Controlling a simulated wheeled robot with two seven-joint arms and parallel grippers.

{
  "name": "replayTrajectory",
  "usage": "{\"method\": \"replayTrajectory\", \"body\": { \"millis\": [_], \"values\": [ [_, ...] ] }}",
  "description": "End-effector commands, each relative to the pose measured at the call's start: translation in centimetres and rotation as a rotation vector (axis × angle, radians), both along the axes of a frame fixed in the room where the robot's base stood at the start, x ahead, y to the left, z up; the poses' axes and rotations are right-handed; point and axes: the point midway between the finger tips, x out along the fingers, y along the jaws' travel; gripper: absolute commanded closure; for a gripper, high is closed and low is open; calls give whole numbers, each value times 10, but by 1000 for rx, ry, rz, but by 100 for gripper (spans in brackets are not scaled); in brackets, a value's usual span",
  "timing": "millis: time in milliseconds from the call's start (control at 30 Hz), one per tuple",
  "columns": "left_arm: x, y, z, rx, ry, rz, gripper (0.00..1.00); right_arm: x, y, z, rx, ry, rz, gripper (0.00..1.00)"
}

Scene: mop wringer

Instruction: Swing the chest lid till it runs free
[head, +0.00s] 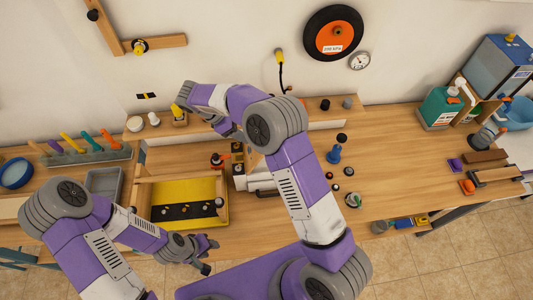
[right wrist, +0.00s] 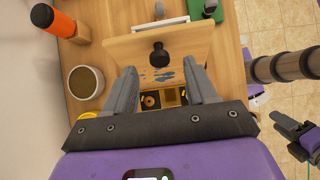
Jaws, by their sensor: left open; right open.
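In the right wrist view the chest lid (right wrist: 190,45) is a pale wooden panel with a black knob (right wrist: 159,56), standing open at a tilt I cannot judge exactly. Below it a compartment with dark round parts (right wrist: 150,99) shows. My right gripper (right wrist: 160,72) is open, with its fingers apart on either side below the knob and nothing visible between them. Contact with the lid cannot be told. In the head view my right arm hides part of this area. My left gripper (head: 207,256) is open and empty at the table's front edge.
A yellow tray (head: 168,192) with a black strip lies near my left gripper. A rack of coloured handles (head: 88,155) stands at the left. A brown cup (right wrist: 86,82) and an orange cylinder (right wrist: 60,22) are left of the lid. Table right of centre (head: 390,170) is fairly clear.

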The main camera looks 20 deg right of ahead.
Motion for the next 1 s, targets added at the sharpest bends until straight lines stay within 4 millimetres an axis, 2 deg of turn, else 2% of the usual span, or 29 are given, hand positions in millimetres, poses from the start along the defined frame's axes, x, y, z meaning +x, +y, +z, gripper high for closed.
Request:
{"method": "replayTrajectory", "body": {
  "millis": [500, 1000],
  "values": [
    [0, 0, 0, 0, 0, 0, 57, 6, 23, 31, 0, 1, 1, 43],
    [0, 0, 0, 0, 0, 0, 57, 6, 24, 33, 0, 1, 0, 43]
  ]
}}
